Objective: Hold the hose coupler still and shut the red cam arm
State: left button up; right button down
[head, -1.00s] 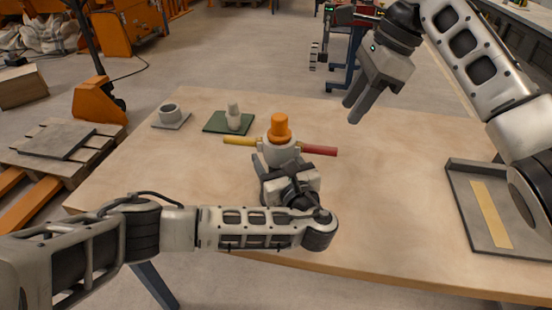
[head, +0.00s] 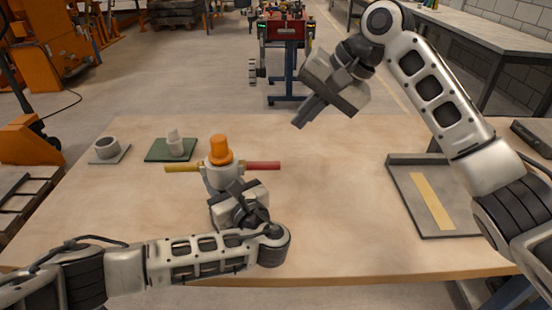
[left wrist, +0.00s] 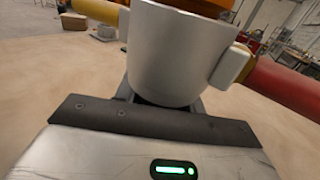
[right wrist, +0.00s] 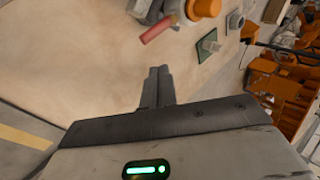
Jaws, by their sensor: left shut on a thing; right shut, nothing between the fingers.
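The hose coupler (head: 222,178) stands upright on the table, a pale grey body with an orange top (head: 220,150). A red cam arm (head: 263,166) sticks out to its right and a yellow cam arm (head: 183,169) to its left. My left gripper (head: 232,190) is shut on the coupler's body from the near side; the grey body (left wrist: 172,55) fills the middle of the left wrist view. My right gripper (head: 297,122) is shut and empty, in the air above and to the right of the red arm. The red arm also shows in the right wrist view (right wrist: 159,29).
A green pad (head: 158,155) with a pale fitting (head: 174,141) and a grey plate with a ring (head: 107,147) lie at the back left. A grey tray (head: 397,199) with a yellow strip (head: 433,201) lies at the right. The table between coupler and tray is clear.

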jog(key=s+d+n+t+y, duration=0.1)
jog(key=s+n, duration=0.3)
jog(key=n, duration=0.7)
jog(key=s+d+r+n+t+y, duration=0.1)
jog(key=s+n, duration=0.3)
jog(key=n, duration=0.8)
jog(key=shift+s+d+r+n+t+y, duration=0.2)
jog(key=shift+d+n+t+y, duration=0.1)
jog(key=shift+d+y, duration=0.4)
jog(key=shift+a, duration=0.1)
send_near(263, 165)
jog(key=a, duration=0.4)
jog(key=shift+w+a+f, duration=0.1)
jog(key=shift+w+f, duration=0.2)
jog(key=shift+f, duration=0.3)
jog(key=shift+w+a+f, duration=0.15)
jog(key=shift+w+f, duration=0.15)
jog(key=shift+f, duration=0.3)
jog(key=shift+w+f, duration=0.3)
jog(key=shift+f, duration=0.15)
jog(key=shift+f, duration=0.1)
